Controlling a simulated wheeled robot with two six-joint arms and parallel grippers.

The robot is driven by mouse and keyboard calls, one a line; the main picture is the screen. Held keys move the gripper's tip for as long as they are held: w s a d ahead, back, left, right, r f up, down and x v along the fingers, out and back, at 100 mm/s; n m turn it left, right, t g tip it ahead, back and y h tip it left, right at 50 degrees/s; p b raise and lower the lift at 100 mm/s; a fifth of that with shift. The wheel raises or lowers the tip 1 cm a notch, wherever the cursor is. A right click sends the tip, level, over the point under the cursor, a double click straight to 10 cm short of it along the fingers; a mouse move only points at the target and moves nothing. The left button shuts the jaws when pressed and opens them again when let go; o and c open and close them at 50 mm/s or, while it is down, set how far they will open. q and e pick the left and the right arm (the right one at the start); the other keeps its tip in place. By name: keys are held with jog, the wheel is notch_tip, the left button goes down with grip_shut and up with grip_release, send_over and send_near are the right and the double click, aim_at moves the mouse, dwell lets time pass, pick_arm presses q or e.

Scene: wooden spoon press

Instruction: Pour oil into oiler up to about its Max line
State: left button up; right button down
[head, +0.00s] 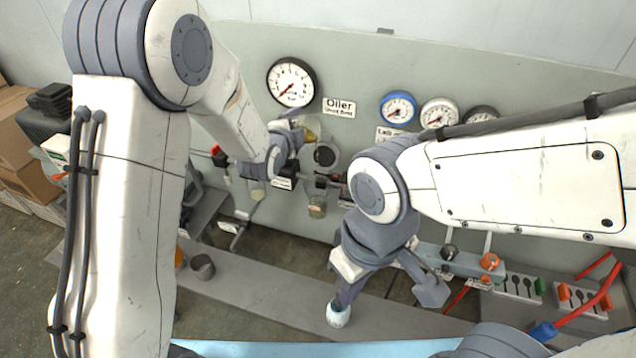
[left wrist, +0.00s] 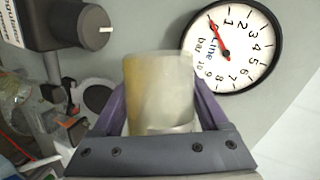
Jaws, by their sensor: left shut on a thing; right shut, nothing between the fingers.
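My left gripper (head: 298,128) is shut on a translucent cup with yellowish contents (head: 312,127), high in front of the panel. In the left wrist view the cup (left wrist: 160,92) sits between the two purple fingers, its left side yellower. The wall gauge looks turned there, so the gripper is rolled. The clear-bowled unit (head: 317,205) on the pipe line below, under the "Oiler" sign (head: 339,106), appears to be the oiler. Its Max line and oil level are too small to read.
Gauges line the panel, a large one (head: 291,82) near the left gripper. A grey metal cup (head: 202,266) stands on the bench (head: 262,301). Orange and black knobs (head: 490,261) and a tool tray (head: 520,289) are at right. My right arm hides part of the panel.

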pick_arm(q)
jog(key=shift+s+f, duration=0.1)
dwell(0.5)
jog(key=shift+w+a+m+b, duration=0.2)
jog(key=shift+m+b, duration=0.1)
jog(key=shift+b, duration=0.25)
jog(key=shift+a+f+b, duration=0.1)
jog(key=shift+f+b, duration=0.05)
jog(key=shift+b, duration=0.45)
dwell(0.5)
jog(key=shift+s+f+m+t+y+b, duration=0.1)
jog(key=shift+m+t+y+b, duration=0.2)
jog(key=shift+m+b, duration=0.25)
dwell(0.4)
jog(key=r+n+p, duration=0.1)
jog(key=p, duration=0.3)
jog(key=shift+a+r+n, duration=0.1)
jog(key=shift+r+n, duration=0.15)
jog(key=shift+r, duration=0.1)
jog(key=shift+f+n+g+h, duration=0.15)
jog(key=shift+n+g+h, duration=0.35)
jog(key=shift+n+g, duration=0.15)
jog(key=shift+f, duration=0.3)
jog(key=shift+f+g, duration=0.1)
jog(key=shift+g, duration=0.15)
